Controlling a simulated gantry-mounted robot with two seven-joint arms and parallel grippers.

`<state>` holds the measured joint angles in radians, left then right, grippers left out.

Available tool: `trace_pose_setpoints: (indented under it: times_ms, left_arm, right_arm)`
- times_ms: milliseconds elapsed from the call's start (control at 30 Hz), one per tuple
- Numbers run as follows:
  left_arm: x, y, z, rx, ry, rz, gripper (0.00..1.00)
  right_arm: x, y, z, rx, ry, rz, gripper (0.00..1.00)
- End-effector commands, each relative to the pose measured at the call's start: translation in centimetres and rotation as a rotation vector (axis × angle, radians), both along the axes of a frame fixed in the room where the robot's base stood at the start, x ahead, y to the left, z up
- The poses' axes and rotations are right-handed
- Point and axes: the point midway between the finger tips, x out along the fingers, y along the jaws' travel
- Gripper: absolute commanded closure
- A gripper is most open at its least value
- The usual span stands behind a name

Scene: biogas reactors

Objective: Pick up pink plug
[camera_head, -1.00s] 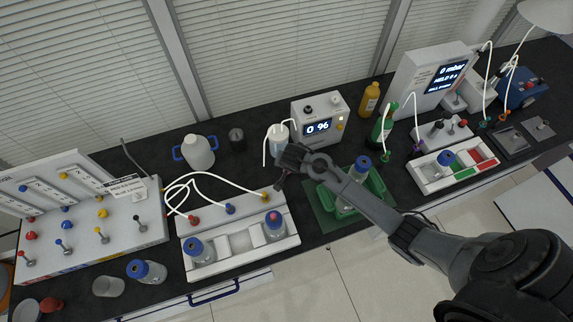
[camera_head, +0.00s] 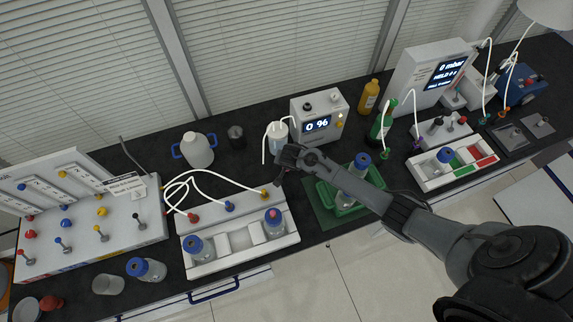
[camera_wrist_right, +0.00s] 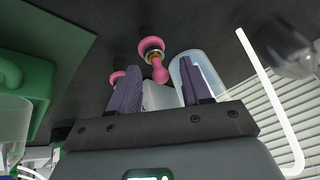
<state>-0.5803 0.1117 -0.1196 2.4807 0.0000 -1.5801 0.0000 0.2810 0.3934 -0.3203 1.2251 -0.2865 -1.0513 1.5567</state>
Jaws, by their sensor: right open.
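The pink plug (camera_wrist_right: 157,65), with a ring-shaped pink end, a gold band and a rounded knob, shows in the right wrist view. It lines up with the gap between the fingertips and seems to lie just beyond them. My right gripper (camera_wrist_right: 158,78) is open with nothing between its dark purple fingers. In the head view my right gripper (camera_head: 279,179) hangs over the bench in front of the display box; the plug cannot be made out there. A second pink piece (camera_wrist_right: 117,76) is partly hidden behind the left finger. My left gripper is not in view.
A clear cup (camera_wrist_right: 199,74) is close behind the right finger in the wrist view. The green tray (camera_head: 321,193) with bottles is right of the gripper. The white bottle rack (camera_head: 238,270) is left and nearer. The display box (camera_head: 334,133) is behind.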

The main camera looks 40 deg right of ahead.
Motion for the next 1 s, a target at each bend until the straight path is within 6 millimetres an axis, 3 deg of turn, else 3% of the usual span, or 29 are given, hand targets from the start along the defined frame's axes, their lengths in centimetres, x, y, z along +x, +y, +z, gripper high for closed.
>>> trace_pose_setpoints:
  times_ms: [133, 467, 1000]
  left_arm:
    - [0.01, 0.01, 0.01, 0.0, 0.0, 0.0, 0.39]
    - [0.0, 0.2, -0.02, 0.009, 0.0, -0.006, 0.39]
    - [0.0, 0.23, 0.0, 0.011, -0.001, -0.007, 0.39]
  right_arm:
    - [-0.01, 0.0, 0.02, 0.0, 0.0, 0.0, 0.52]
    - [-0.03, 0.02, 0.02, 0.0, 0.0, 0.0, 1.0]
    - [-0.01, 0.1, 0.95, 0.002, 0.0, 0.0, 1.0]
